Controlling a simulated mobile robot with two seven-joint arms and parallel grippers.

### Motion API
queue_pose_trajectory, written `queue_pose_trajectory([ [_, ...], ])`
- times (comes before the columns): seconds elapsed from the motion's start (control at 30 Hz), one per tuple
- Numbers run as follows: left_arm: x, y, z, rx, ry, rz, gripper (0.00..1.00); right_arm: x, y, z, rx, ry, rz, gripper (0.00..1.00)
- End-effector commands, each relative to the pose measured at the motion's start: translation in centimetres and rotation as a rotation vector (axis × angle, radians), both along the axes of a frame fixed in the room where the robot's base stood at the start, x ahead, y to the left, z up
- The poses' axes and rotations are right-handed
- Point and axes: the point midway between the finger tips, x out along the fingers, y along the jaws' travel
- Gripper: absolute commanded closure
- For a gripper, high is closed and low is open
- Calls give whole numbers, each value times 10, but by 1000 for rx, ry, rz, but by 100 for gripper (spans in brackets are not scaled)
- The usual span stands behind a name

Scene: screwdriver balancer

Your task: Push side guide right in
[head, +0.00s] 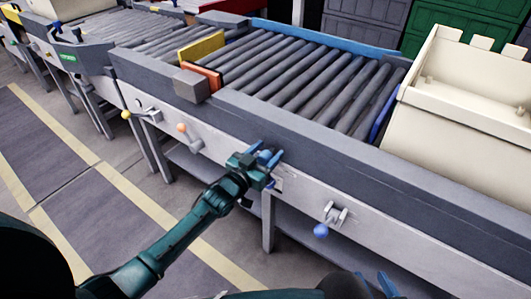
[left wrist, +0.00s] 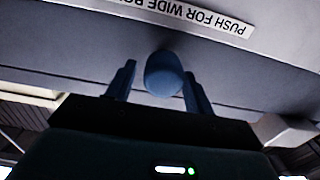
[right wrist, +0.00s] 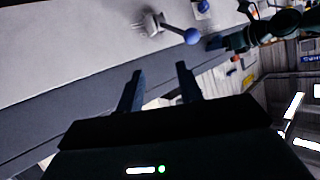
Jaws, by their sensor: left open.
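A round blue knob (left wrist: 163,76) shows in the left wrist view below a label (left wrist: 190,14) reading "PUSH FOR WIDE BO…". My left gripper (head: 268,158) is open at the front face of the conveyor, with its fingers on either side of the knob; contact cannot be told. In the head view the gripper largely hides this knob. A long blue rail (head: 325,37) runs along the conveyor's far side. My right gripper (right wrist: 160,82) is open and empty in the right wrist view, below the front face; in the head view its fingertips (head: 380,284) show at the bottom edge.
A lever with a blue ball (head: 321,231) sticks out right of my left gripper; it also shows in the right wrist view (right wrist: 192,36). Levers with orange (head: 182,128) and yellow (head: 126,114) balls are further left. A cream bin (head: 465,120) stands at the right.

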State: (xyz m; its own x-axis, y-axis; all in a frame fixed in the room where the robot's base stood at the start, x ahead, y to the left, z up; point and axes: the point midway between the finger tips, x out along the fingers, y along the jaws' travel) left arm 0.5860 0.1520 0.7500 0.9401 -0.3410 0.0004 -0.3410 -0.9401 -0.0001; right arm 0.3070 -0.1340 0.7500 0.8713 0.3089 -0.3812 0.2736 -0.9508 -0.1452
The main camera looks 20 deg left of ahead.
Motion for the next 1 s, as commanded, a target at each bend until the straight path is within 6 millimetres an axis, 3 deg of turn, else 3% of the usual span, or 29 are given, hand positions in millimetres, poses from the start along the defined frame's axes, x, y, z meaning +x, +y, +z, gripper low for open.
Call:
queue_pose_trajectory([
  [0.23, -19, 7, 0, 0, 2, 0, 47, -1, 1, 2, 2, 7, 2, 64],
  [0.7, -109, 39, 0, 1, 2, 0, 47, 2, 6, -5, 6, 47, 13, 64],
  [1.0, -124, 45, 0, 0, 0, 0, 47, 4, 7, -3, 6, 43, 12, 64],
])
